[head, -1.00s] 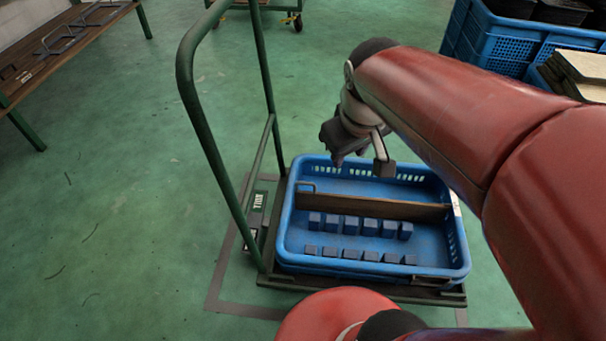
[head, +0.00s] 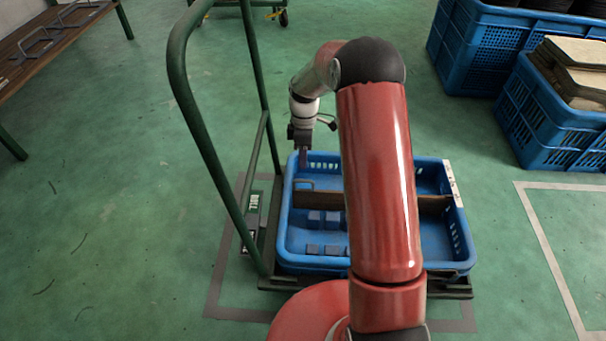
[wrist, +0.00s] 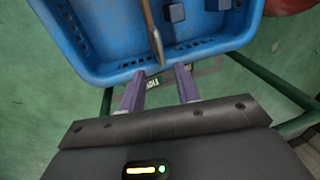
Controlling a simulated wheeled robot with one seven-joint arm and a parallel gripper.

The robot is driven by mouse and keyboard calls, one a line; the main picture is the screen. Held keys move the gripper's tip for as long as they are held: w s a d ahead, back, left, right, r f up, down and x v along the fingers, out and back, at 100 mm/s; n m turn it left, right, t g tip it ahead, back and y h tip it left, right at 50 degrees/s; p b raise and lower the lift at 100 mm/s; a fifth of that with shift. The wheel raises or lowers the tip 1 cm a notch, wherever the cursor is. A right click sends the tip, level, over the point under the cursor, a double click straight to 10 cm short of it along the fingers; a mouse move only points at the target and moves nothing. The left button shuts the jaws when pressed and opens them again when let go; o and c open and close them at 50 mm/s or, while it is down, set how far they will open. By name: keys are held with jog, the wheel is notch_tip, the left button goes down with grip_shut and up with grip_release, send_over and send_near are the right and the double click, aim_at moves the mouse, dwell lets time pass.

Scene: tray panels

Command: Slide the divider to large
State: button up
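The divider (head: 320,200) is a thin brown board standing across the blue tray (head: 283,235). It has a small wire handle (head: 303,183) at its left end. My forearm hides the middle of the board in the head view. My gripper (head: 303,160) is above the tray's far left corner, near the handle. In the wrist view my two purple fingers (wrist: 159,80) are apart with nothing between them. The divider's end (wrist: 156,45) shows just beyond the fingertips, apart from them. A label (wrist: 152,84) lies beside the tray, partly behind the fingers.
Several small blue blocks (head: 314,218) stand in the tray in front of the divider. The green cart handle (head: 205,130) rises at the tray's left. A white strip (head: 453,183) is on the tray's right rim. Blue crates (head: 545,115) stand at far right.

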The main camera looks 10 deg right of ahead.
jog(key=f, duration=0.2)
jog(key=s+f, duration=0.1)
jog(key=f, duration=0.3)
jog(key=shift+s+a+f, duration=0.15)
jog(key=shift+a+f, duration=0.1)
jog(key=shift+f, duration=0.15)
grip_shut()
